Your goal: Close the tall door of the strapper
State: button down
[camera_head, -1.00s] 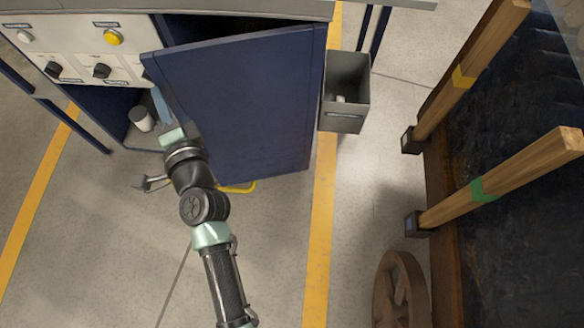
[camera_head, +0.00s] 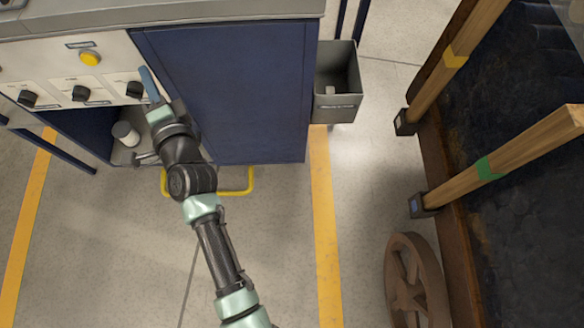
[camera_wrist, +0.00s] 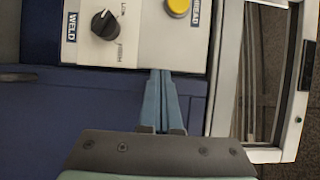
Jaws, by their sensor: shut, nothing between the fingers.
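The tall blue door (camera_head: 238,90) of the strapper stands flush with the cabinet front in the head view, with no gap visible along its top edge. My gripper (camera_head: 148,82) is shut and empty at the door's left edge, beside the control panel (camera_head: 75,68). In the wrist view the blue fingers of my gripper (camera_wrist: 160,78) are together, just below the panel (camera_wrist: 145,50) and in front of the blue door face (camera_wrist: 60,125). I cannot tell whether the fingertips touch the door.
A grey bin (camera_head: 337,85) hangs at the cabinet's right side. A white cup-like object (camera_head: 125,133) sits in the recess left of my wrist. A yellow bar (camera_head: 238,188) is low under the door.

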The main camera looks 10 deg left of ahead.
jog(key=shift+w+a, duration=0.25)
jog(key=shift+w, duration=0.5)
jog(key=shift+w+r, duration=0.25)
jog(key=shift+r, duration=0.05)
